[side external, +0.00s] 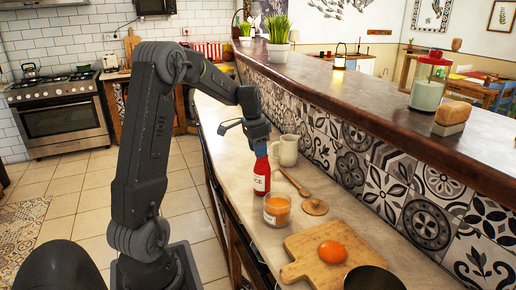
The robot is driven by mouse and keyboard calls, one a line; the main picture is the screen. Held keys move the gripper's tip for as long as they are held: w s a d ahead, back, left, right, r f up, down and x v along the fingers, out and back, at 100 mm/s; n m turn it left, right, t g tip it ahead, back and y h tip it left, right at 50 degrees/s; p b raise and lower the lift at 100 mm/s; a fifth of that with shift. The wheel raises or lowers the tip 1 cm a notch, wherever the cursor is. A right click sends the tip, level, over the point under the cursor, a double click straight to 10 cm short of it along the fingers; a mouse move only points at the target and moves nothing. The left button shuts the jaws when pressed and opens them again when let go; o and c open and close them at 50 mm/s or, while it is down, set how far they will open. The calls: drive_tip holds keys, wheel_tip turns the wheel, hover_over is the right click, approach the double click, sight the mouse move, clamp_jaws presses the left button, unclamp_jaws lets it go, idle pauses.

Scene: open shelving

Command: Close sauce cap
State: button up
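A red sauce bottle (262,183) with a white label stands upright on the light counter. My gripper (260,150) is directly above it, pointing down, with its lower end at the bottle's neck. The top of the bottle and any cap are hidden or too small to make out. I cannot tell whether the fingers touch the bottle, or whether they are open or shut.
A cream mug (287,151) stands close behind the bottle. A wooden spoon (294,184), a glass jar of orange contents (277,208), a cutting board (303,268) with a tomato (332,252), and a dark pan (373,279) are nearer. The tiled wall (385,185) bounds the counter's right side.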

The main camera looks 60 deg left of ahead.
drive_tip(key=o, duration=0.5)
drive_tip(key=shift+c, duration=0.2)
wheel_tip(320, 180, up, 14)
drive_tip(key=s, duration=0.2)
drive_tip(key=shift+f, duration=0.15)
